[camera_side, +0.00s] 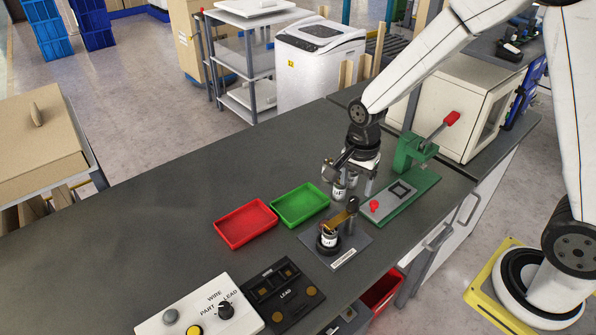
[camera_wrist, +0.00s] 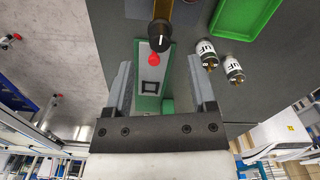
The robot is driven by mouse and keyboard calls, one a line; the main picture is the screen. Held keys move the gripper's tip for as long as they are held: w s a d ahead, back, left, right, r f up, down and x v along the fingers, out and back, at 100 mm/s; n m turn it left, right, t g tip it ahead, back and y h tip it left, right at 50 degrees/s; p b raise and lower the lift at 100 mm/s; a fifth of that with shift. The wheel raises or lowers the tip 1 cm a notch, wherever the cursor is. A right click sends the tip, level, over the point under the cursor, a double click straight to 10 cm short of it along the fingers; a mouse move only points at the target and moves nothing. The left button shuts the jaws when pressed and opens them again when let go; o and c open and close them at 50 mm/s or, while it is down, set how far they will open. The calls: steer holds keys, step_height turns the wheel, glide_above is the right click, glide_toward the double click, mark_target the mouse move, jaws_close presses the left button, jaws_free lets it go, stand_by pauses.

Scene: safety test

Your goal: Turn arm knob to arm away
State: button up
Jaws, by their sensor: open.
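A white control box (camera_side: 187,313) sits at the near left of the bench in the side view. Its black rotary knob (camera_side: 226,311) has the labels PART, WIRE and LEAD around it. I cannot make out clearly which label the knob points to. No label reading "arm away" can be seen. My gripper (camera_side: 354,192) is open and empty, pointing down over the bench beside the green press, well to the right of and behind the control box. In the wrist view my gripper (camera_wrist: 160,68) has its fingers apart. The control box and knob are not seen there.
A yellow button (camera_side: 194,330) and a grey button (camera_side: 170,316) are on the box. A black LEAD panel (camera_side: 284,279), red tray (camera_side: 245,223), green tray (camera_side: 300,205) and fixture (camera_side: 340,262) lie between. The green press (camera_side: 412,152) and capacitors (camera_wrist: 207,55) are near my gripper.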

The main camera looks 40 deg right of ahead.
mark_target(354, 199)
steer(key=shift+f, duration=3)
jaws_close()
